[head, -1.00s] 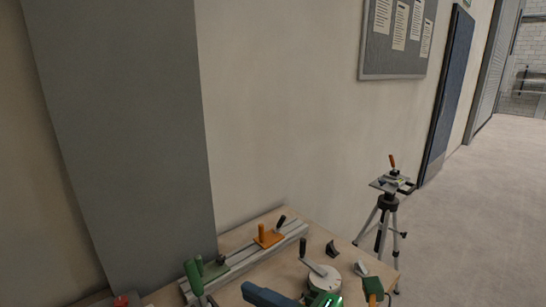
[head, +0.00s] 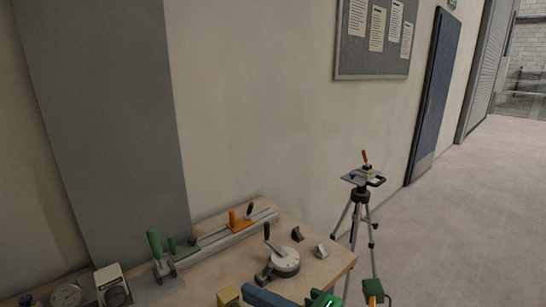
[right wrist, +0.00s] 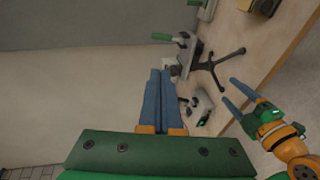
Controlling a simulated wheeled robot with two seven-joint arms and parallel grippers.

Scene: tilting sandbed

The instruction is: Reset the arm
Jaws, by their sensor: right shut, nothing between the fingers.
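My right gripper (head: 246,291) shows at the bottom edge of the head view, with blue fingers and a green body. In the right wrist view my right gripper (right wrist: 160,74) has both blue fingers pressed together with nothing between them. It hangs above the workbench, clear of the items on it. My left gripper (right wrist: 234,94) shows at the right of the right wrist view, with two blue fingers apart, a green palm and an orange wrist. I cannot make it out clearly in the head view.
A wooden bench (head: 215,278) carries a rail with an orange handle (head: 238,221), a green lever clamp (head: 156,250), a crank dial (head: 285,261), small grey blocks (head: 297,234) and a gauge (head: 66,296). A tripod (head: 361,200) stands beyond it. The floor at right is clear.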

